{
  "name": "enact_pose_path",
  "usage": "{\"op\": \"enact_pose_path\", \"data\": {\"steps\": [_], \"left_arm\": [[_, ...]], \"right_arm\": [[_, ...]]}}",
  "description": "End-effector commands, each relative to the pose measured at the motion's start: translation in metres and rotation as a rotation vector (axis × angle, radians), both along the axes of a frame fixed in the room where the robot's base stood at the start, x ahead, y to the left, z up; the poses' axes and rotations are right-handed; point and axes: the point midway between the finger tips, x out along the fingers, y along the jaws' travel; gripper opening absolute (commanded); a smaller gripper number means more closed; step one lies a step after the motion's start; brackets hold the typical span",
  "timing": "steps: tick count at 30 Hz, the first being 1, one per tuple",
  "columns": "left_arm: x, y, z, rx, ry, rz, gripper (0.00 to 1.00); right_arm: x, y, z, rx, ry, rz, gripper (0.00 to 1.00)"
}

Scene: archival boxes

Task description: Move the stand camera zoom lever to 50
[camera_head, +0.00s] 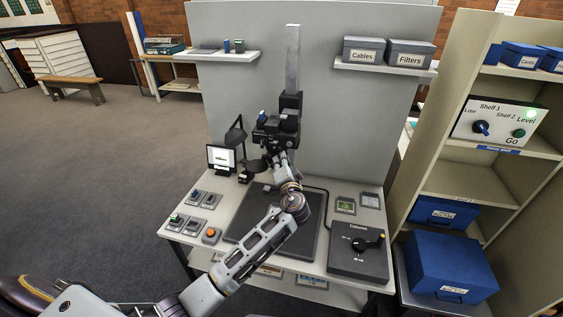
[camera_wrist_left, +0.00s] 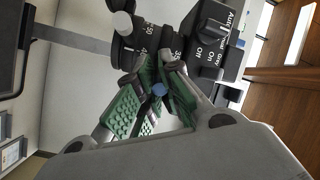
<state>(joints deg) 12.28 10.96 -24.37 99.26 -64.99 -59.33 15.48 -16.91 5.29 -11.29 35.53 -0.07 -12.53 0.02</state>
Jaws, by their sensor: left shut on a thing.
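The stand camera (camera_head: 278,125) is a black unit on a grey upright column above the table. In the left wrist view the green-padded fingers (camera_wrist_left: 162,78) are closed together at the barrel. A small blue tip (camera_wrist_left: 159,89), seemingly the zoom lever's end, shows between them. The rest of the lever and its exact reading are hidden. My right gripper is out of view.
A pale round-ended knob (camera_wrist_left: 122,22) sits beside the barrel. A black lamp (camera_head: 235,140) and a small monitor (camera_head: 221,158) stand left of the camera. Shelving (camera_head: 475,180) stands further right.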

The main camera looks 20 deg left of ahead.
Motion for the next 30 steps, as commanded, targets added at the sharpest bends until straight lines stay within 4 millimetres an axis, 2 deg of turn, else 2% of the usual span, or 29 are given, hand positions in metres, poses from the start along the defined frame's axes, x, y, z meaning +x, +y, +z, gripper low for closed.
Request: {"op": "enact_pose_path", "data": {"steps": [10, 30], "left_arm": [[-0.002, 0.004, -0.001, -0.002, 0.001, -0.037, 0.0], [-0.011, 0.026, -0.001, 0.001, 0.004, -0.283, 0.0]], "right_arm": [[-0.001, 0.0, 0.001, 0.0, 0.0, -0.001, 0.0], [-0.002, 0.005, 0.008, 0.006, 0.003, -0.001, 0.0]]}}
